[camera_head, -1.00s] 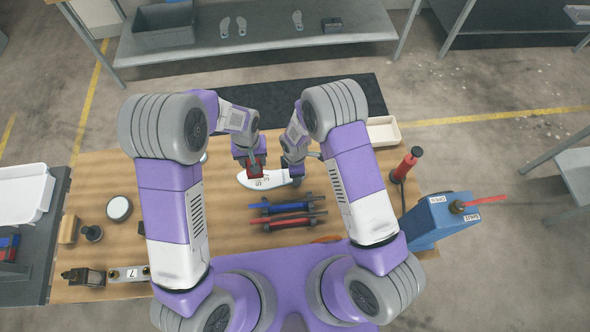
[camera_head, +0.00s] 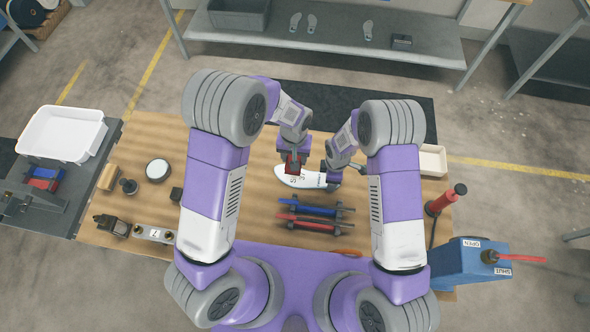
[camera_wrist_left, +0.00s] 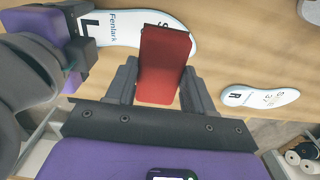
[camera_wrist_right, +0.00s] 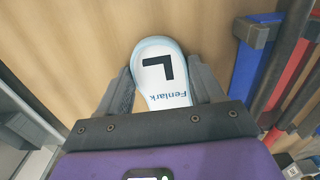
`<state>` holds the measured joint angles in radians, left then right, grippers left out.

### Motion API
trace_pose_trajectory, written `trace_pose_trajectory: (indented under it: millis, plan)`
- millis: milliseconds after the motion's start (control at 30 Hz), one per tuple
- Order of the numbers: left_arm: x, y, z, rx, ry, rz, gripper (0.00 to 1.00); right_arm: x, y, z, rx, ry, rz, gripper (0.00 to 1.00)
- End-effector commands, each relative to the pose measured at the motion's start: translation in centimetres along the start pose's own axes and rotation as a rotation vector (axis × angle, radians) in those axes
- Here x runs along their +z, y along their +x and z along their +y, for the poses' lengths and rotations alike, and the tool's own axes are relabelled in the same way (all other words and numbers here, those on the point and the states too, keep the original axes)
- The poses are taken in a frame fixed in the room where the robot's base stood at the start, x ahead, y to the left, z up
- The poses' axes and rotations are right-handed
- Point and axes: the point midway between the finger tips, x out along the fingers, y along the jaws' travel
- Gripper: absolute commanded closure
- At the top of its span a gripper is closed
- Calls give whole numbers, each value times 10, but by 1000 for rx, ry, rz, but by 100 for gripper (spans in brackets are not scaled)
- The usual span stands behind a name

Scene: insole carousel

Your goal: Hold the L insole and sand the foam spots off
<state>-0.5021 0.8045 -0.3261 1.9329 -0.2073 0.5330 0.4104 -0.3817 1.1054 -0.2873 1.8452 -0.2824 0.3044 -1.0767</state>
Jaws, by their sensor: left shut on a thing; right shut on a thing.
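The L insole (camera_head: 308,180), white with a black L and "Fenlark" lettering, lies flat over the wood table. My right gripper (camera_wrist_right: 165,95) is shut across its heel end, seen close in the right wrist view. My left gripper (camera_head: 292,165) is shut on a red sanding block (camera_wrist_left: 165,62). The block is over the forefoot of the L insole (camera_wrist_left: 118,27) and hides part of it; I cannot tell whether it touches. No foam spots can be made out. The R insole (camera_wrist_left: 260,96) lies apart on the table in the left wrist view.
Blue clamps (camera_head: 310,209) and red clamps (camera_head: 306,223) lie just in front of the insole. A blue machine (camera_head: 462,265) with a red lever stands at right. A pale bin (camera_head: 433,160) sits at the back right. A round tin (camera_head: 158,170) and small tools are at left.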

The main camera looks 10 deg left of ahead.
Motion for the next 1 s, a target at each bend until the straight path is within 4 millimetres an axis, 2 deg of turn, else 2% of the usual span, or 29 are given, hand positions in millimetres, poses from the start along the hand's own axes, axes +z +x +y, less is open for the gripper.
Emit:
trace_pose_trajectory:
  millis: [167,600,800,1000]
  plan:
    - [0,9,-1,-2,182,-2,72,0,0,0,0,0,0,63]
    - [0,43,-2,-1,953,0,72,0,0,0,0,0,0,63]
    - [1,50,-2,0,1124,1,72,0,0,0,0,0,0,63]
    - [1,56,-2,0,1158,1,72,0,0,0,0,0,0,63]
